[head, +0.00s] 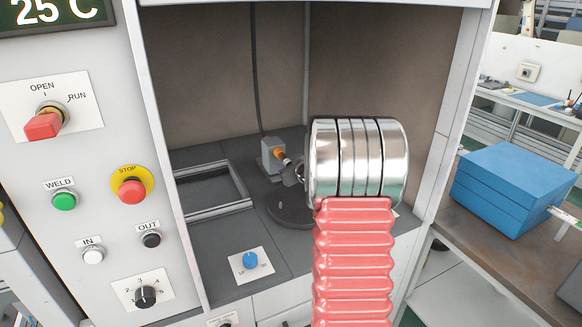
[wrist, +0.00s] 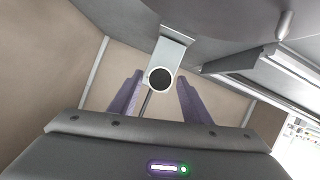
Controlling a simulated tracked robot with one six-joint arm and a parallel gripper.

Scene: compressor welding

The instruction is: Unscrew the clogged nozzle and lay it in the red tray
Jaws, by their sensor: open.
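The nozzle shows in the head view as a short orange-copper piece (head: 281,156) on a grey block (head: 270,150) inside the open cabinet. In the wrist view the block (wrist: 174,50) is ahead, with a dark round end ringed in white (wrist: 160,80), probably the nozzle end-on. My gripper (wrist: 160,78) is open, its two purple fingers apart on either side of that round end. Whether they touch it cannot be told. In the head view my silver wrist hides most of the gripper. No red tray is in view.
A dark round disc (head: 290,212) lies below the block on the cabinet floor. The control panel (head: 90,150) borders the left. A blue box (head: 515,188) stands on the right-hand bench.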

